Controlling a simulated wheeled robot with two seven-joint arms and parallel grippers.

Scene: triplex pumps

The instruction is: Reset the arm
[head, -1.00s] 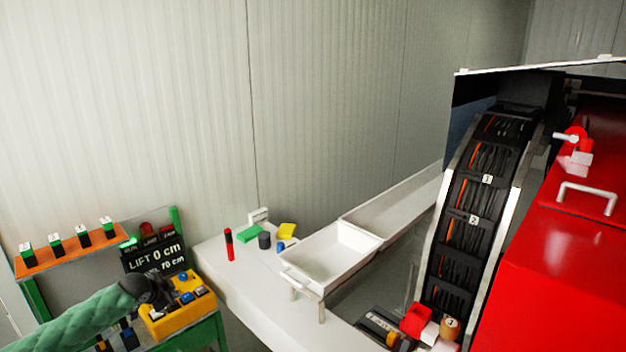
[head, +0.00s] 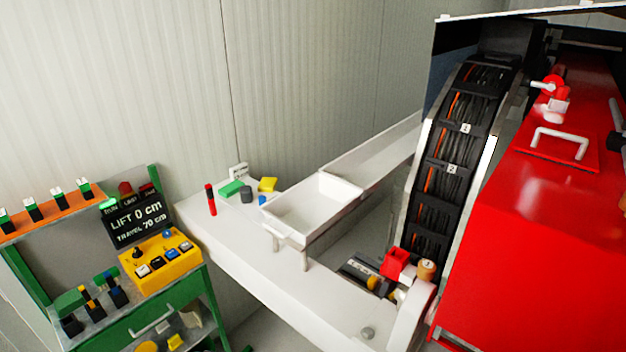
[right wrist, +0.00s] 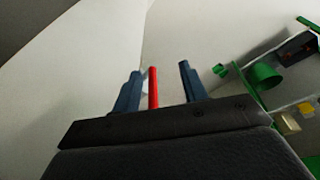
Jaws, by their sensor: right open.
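My right gripper (right wrist: 158,88) shows in the right wrist view with its two blue-grey fingers apart. A thin red upright bar (right wrist: 153,88) appears between the fingers; I cannot tell whether it is in the gap or beyond it. Neither gripper shows clearly in the head view. A yellow control box (head: 160,262) with several buttons and a small black lever sits on the green cart (head: 150,322) at lower left. Behind it a black display (head: 137,218) reads LIFT 0 cm, TRAVEL 70 cm.
A white table (head: 265,285) holds a red-and-black marker (head: 211,200), a green block (head: 231,188), a yellow block (head: 268,184) and a white tray (head: 308,213). A large red machine (head: 540,240) and a black cable chain (head: 455,165) fill the right. Green items (right wrist: 266,75) show in the right wrist view.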

